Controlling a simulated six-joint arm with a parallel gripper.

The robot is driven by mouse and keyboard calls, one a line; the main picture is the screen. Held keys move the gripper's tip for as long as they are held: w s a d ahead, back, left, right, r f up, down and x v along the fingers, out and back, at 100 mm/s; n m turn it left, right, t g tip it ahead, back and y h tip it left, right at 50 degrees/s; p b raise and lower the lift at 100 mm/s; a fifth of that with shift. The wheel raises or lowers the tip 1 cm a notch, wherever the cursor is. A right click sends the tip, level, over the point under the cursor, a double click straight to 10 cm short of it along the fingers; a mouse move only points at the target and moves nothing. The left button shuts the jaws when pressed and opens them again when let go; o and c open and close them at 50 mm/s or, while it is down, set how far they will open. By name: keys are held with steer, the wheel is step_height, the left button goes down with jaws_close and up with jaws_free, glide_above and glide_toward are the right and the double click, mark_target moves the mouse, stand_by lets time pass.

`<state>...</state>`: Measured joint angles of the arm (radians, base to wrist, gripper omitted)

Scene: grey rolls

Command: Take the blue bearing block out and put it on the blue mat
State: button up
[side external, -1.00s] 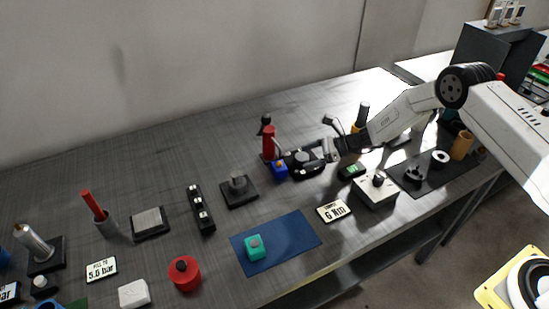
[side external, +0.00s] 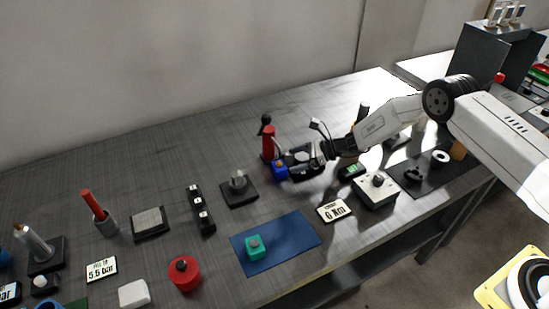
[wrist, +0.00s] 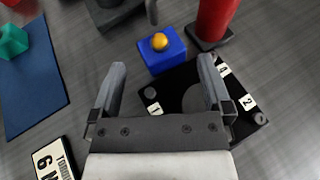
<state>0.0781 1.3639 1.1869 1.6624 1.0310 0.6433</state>
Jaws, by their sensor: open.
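The blue bearing block (side external: 280,171), with a yellow-orange round top, sits at the left end of a black fixture (side external: 305,163). In the wrist view the block (wrist: 165,57) is just beyond my fingertips, roughly centred between them. My gripper (wrist: 162,66) is open and empty, over the black fixture with its white number labels. In the side view my gripper (side external: 322,152) is to the right of the block, and its fingers are hard to make out. The blue mat (side external: 295,232) lies nearer the front edge, with a teal block (side external: 255,248) on its left part.
A red post (side external: 268,143) stands close behind the blue block. A dark square base with a grey knob (side external: 238,187) is to its left. A 6 Nm sign (side external: 334,210) and a white control box (side external: 376,190) lie to the front right. The mat's right part is bare.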

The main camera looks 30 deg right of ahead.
mark_target(279, 164)
steer(key=shift+x, duration=2)
steer(key=shift+r, duration=0.1)
jaws_close()
